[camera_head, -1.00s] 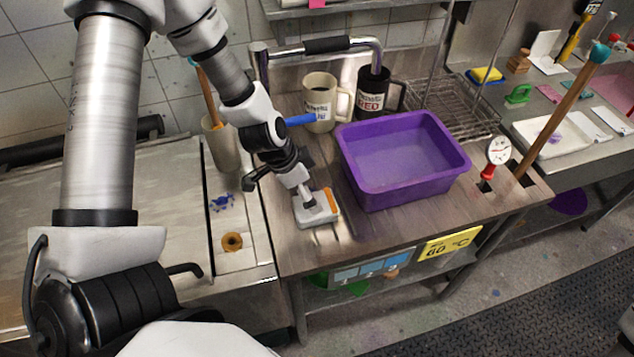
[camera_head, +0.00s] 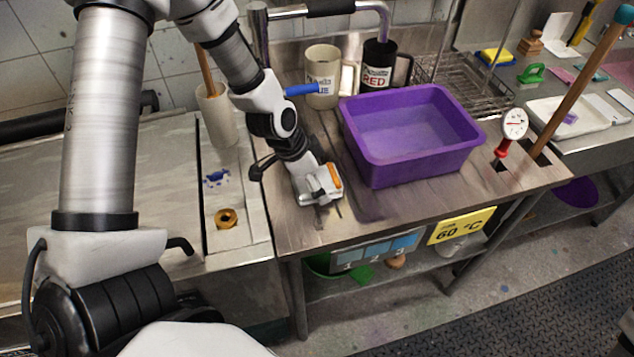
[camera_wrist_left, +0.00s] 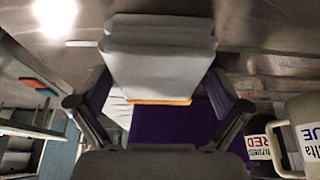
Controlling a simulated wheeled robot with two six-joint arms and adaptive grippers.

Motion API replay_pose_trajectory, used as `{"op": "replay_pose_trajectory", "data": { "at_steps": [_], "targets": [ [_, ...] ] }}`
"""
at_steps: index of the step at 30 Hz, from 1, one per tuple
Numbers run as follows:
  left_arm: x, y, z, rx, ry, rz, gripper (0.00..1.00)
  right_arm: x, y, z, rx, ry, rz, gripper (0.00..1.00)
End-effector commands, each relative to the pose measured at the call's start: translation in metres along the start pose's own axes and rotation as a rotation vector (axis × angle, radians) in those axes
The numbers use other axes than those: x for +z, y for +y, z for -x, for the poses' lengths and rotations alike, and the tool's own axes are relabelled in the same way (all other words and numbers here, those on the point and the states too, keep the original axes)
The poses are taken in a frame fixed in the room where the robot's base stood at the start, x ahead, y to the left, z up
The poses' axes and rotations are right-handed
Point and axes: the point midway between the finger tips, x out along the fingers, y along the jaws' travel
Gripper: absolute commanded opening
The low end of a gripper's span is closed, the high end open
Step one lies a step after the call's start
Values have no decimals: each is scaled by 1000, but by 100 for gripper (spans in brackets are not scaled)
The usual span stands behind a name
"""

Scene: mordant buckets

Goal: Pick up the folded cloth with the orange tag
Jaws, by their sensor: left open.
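The folded cloth (camera_head: 308,197) is pale grey-white with an orange tag (camera_head: 335,176) at its right side. It lies on the wooden bench top, left of the purple tub. My left gripper (camera_head: 318,186) is down at the cloth and hides part of it. In the left wrist view the folded cloth (camera_wrist_left: 160,50) shows as thick layers with an orange strip along its lower edge. The fingers of my left gripper (camera_wrist_left: 160,100) are apart, one on each side of the cloth. I cannot tell whether they touch it. My right gripper is not in view.
The purple tub (camera_head: 375,168) stands close right of the cloth. A cream mug (camera_head: 322,78) and a black mug (camera_head: 376,78) stand behind. A beige container (camera_head: 216,118) is left of my arm, and a dial thermometer (camera_head: 514,124) is at the right. The bench front is clear.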

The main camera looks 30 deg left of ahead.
Motion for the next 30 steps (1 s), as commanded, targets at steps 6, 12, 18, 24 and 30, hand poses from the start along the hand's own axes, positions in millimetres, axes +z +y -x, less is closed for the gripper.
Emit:
{"op": "replay_pose_trajectory", "data": {
  "at_steps": [6,12,18,24,30],
  "targets": [
    [2,0,-4,0,0,0,100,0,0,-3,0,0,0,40],
    [2,0,-4,0,0,0,100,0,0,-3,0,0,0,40],
    [2,0,-4,0,0,0,65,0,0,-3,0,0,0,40],
    [2,0,-4,0,0,0,45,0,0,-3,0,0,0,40],
    [1,0,-3,0,0,0,45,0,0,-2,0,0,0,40]
  ]
}}
